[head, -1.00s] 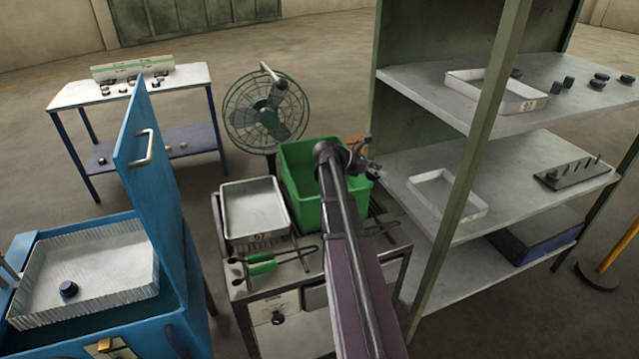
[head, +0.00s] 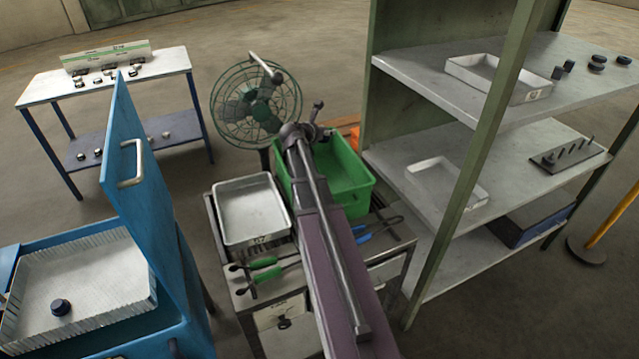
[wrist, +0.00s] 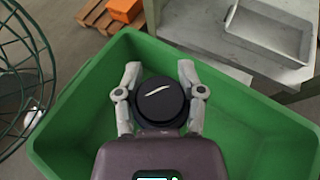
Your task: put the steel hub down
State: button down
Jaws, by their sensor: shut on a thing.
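The steel hub (wrist: 160,101), a dark round piece with a pale mark on top, is between the fingers of my gripper (wrist: 160,72) in the wrist view. My gripper is shut on it. Both are over the green bin (wrist: 75,133), whose inside looks empty where visible; the height above its floor is hard to judge. In the head view the green bin (head: 352,180) stands on the cart, and my arm covers its left part. The hub is hidden there behind my arm.
A metal tray (head: 252,207) and tongs (head: 262,270) lie on the cart beside the bin. A green fan (head: 256,104) stands close behind. A shelf unit (head: 440,160) is at right. The open blue furnace (head: 150,190) at left holds a dark piece (head: 61,307).

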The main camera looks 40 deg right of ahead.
jog(key=shift+d, duration=0.15)
jog(key=shift+f+b, duration=0.7)
jog(key=shift+f, duration=0.05)
jog(key=b, duration=0.5)
send_over(327, 175)
notch_tip(327, 175, down, 5)
jog(key=shift+w+r, duration=0.1)
jog(key=shift+f+b, duration=1.8)
jog(key=shift+f, duration=0.1)
jog(key=shift+f+b, duration=0.6)
jog(key=shift+c, duration=1)
grip_release()
jog(key=shift+r, duration=0.15)
